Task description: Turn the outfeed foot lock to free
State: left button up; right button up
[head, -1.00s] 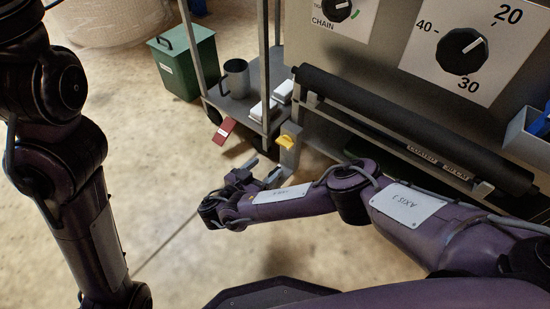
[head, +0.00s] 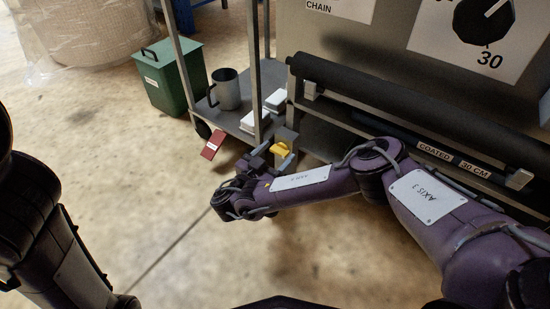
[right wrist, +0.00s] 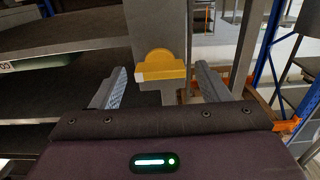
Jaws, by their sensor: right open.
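The outfeed foot lock is a yellow knob (head: 280,149) with a flat bar, on a grey post (head: 288,138) at the machine's lower left corner. In the right wrist view the yellow knob (right wrist: 160,67) shows its bar lying nearly level, with a pale mark at its left end. My right gripper (head: 263,153) is open. Its two fingers (right wrist: 158,86) stand left and right of the knob, with gaps on both sides and nothing held. In the head view the fingers lie close beside the knob. My left arm shows at the left edge; its gripper is out of view.
A cart (head: 240,122) with a grey mug (head: 226,88) and white blocks stands behind the knob. A black roller (head: 400,110) runs along the machine. A green bin (head: 170,76) is at the back left. The floor at left is clear.

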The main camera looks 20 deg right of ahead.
jog(key=c, duration=1)
